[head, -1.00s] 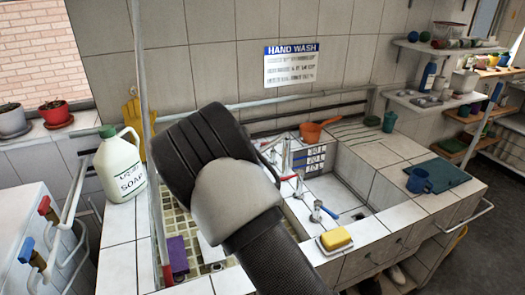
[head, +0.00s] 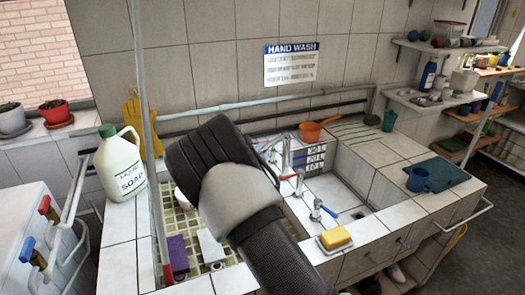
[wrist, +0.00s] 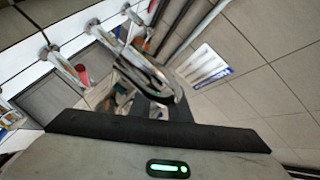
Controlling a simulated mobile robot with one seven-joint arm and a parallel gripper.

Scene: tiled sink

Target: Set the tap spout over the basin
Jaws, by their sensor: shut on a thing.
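The tap (head: 285,153) stands on the wall between the two basins, with a red handle (head: 290,177) and a blue handle (head: 328,212). In the wrist view the chrome spout (wrist: 150,72) curves close in front of my gripper (wrist: 152,104), which is shut on it. The finger contact is dark and partly hidden. In the head view my dark wrist housing covers the fingers and most of the spout. The right basin (head: 345,193) is white-tiled; the left basin (head: 182,222) has a small-tile floor.
A soap jug (head: 121,168) stands on the left ledge. A yellow sponge (head: 335,237) lies in a dish at the front. A thin upright pole (head: 147,120) rises left of my wrist.

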